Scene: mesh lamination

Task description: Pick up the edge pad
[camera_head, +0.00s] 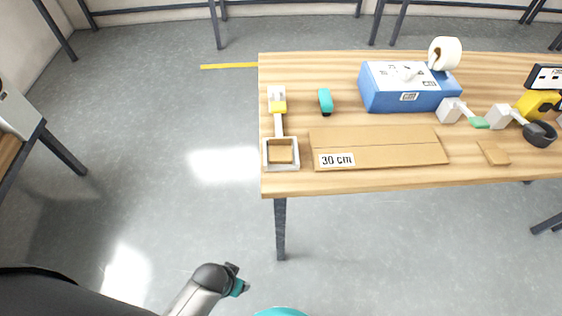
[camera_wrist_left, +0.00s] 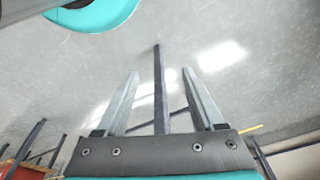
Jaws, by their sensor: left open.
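Two small brown square pads are on the wooden table. One pad (camera_head: 281,150) lies in a light square frame (camera_head: 267,158) at the table's front left corner. The other pad (camera_head: 493,152) lies loose near the front edge, right of the cardboard sheet. I cannot tell from their looks which is the edge pad. My left arm shows at the bottom of the head view, over the floor before the table. In the left wrist view my left gripper (camera_wrist_left: 160,74) is open and empty, with a dark bar seen between its fingers. My right gripper is out of view.
The table (camera_head: 340,181) also bears a cardboard sheet (camera_head: 400,148) marked "30 cm", a blue box (camera_head: 385,98), a white roll (camera_head: 445,54), a teal-topped item (camera_head: 325,100) and several tools at the right. The floor (camera_head: 200,215) left of the table is clear.

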